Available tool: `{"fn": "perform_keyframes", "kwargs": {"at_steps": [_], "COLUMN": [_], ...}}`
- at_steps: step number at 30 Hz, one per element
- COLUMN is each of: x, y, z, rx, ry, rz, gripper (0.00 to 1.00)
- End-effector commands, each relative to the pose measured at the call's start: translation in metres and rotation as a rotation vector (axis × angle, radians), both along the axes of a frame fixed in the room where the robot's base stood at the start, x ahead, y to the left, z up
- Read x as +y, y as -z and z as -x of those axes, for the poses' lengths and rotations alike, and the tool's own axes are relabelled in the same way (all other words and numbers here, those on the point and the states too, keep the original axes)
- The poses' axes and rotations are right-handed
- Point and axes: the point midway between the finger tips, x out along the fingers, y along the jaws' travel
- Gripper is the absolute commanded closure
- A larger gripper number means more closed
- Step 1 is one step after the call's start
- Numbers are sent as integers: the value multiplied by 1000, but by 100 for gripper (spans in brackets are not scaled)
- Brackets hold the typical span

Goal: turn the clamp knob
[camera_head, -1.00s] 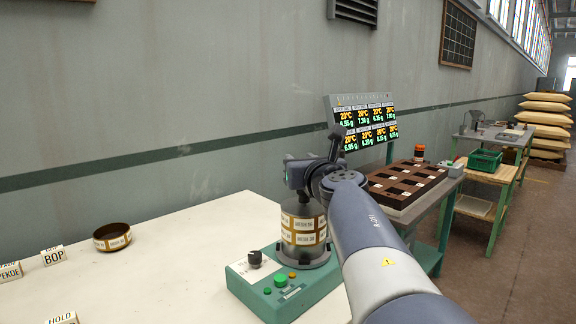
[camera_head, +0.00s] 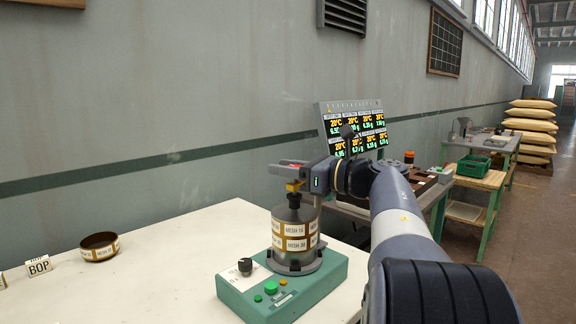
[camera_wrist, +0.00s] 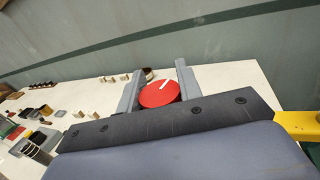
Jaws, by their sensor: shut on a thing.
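The clamp knob is a red disc with a white line on it, seen in the wrist view (camera_wrist: 158,95) between my two grey fingers. My gripper (camera_wrist: 159,88) is shut on it, with one finger on each side. In the head view my gripper (camera_head: 288,168) is level above the sieve stack (camera_head: 295,236), reaching in from the right. Little of the knob shows there. The stack is round, with a dark top and brass bands with mesh labels, and stands upright on a green shaker base (camera_head: 310,290).
The base carries a black dial (camera_head: 245,266) and a green button (camera_head: 271,288). A loose brass sieve ring (camera_head: 99,247) and a BOP card (camera_head: 39,266) stand on the white table (camera_head: 180,245). A display board (camera_head: 352,125) stands behind my arm.

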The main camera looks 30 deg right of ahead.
Motion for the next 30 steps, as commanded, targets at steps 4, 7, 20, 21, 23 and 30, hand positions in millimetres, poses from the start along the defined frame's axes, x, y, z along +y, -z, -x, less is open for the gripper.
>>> {"fn": "perform_keyframes", "kwargs": {"at_steps": [4, 7, 20, 21, 23, 30], "x": [0, 1, 4, 4, 4, 5], "y": [-1, -1, 0, 0, 0, 0], "z": [0, 1, 4, 4, 4, 4], "rx": [1, 1, 1, 1, 1, 1], "ry": [-109, -170, -302, -305, -307, -308], "rz": [-2, -1, -1, -1, -1, -1], "gripper": [89, 89, 89, 89, 89, 89]}}
